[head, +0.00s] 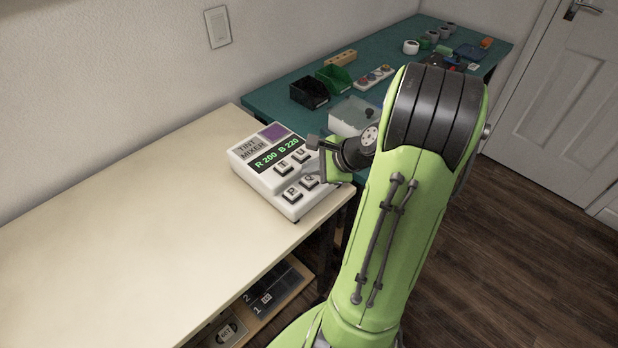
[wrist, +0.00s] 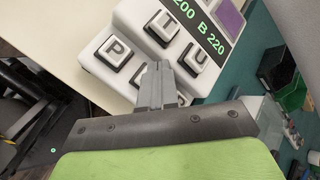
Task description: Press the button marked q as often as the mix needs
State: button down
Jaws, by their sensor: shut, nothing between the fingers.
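The tint mixer (head: 240,163) is a pale box on the wooden table. Its display (head: 277,155) reads R 200 B 220, beside a purple swatch (head: 273,132). Its keys are T (head: 284,167), U (head: 301,156), P (head: 292,195) and Q (head: 308,181). The wrist view shows the P key (wrist: 116,52), T key (wrist: 162,27) and U key (wrist: 196,58) clear. My gripper (wrist: 158,67) is shut and empty, its fingers over the panel and covering most of the Q key. I cannot tell whether the tips touch it.
The pale wooden table (head: 110,210) is bare left of the mixer. A green-topped bench (head: 265,100) behind holds a black bin (head: 309,91), a green bin (head: 334,79) and a clear-lidded box (head: 352,115) close to my wrist. A low shelf (head: 262,312) holds dark marked items.

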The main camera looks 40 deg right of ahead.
aim_at(312, 181)
jog(key=shift+f, duration=0.4)
jog(key=shift+f+b, duration=0.35)
jog(key=shift+f, duration=0.2)
dwell(0.6)
jog(key=shift+r, duration=0.1)
jog(key=shift+r+p, duration=0.85)
jog(key=shift+p, duration=0.25)
notch_tip(312, 181, up, 5)
jog(key=p, duration=0.5)
jog(key=shift+r, duration=0.15)
dwell(3.8)
